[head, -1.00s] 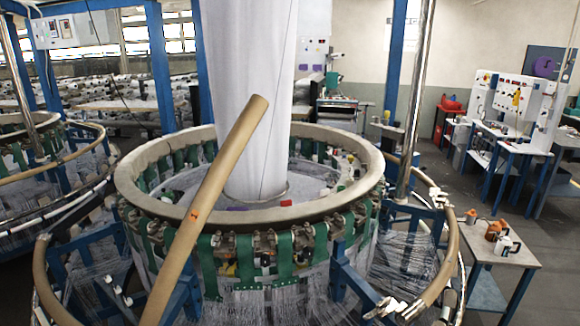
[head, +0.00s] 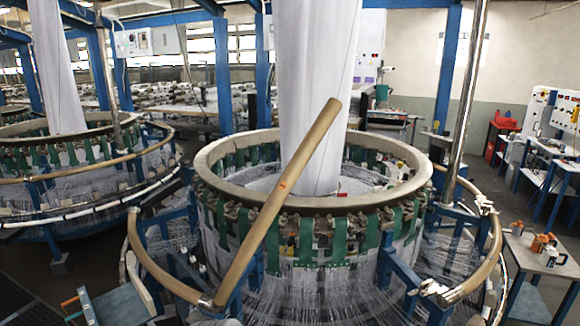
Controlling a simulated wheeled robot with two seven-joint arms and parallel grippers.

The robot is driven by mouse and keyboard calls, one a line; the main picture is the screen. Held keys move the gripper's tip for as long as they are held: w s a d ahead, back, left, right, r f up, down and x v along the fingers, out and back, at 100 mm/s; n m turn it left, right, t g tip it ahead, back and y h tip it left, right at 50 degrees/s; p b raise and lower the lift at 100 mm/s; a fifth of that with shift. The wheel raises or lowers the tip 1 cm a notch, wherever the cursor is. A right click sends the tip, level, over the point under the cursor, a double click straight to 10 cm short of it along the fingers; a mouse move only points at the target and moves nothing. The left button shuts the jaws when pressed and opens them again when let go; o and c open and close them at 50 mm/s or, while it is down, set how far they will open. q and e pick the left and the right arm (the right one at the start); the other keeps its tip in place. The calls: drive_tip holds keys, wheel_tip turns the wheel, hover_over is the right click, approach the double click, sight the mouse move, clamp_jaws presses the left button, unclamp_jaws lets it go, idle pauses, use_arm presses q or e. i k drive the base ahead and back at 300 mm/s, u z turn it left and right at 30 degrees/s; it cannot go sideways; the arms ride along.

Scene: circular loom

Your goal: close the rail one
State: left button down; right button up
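A tan rail section (head: 283,187) stands swung up and slanted in front of the circular loom (head: 315,205). Its lower end is at a metal joint (head: 207,301) at the front left, and its free end points up and right, in front of the white fabric column. The left curved rail (head: 158,262) runs to that joint. The right curved rail (head: 480,268) ends at a metal fitting (head: 432,288) at the front right. Between the two joints the front of the ring is open. Neither of my grippers shows in the head view.
Another small table (head: 545,262) with orange and white containers stands at the right. A second loom (head: 75,165) is at the left. Blue posts and a metal pole (head: 465,100) rise behind.

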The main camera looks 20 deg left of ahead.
sight(266, 216)
drive_tip(key=k, duration=0.25)
drive_tip(key=u, duration=1.05)
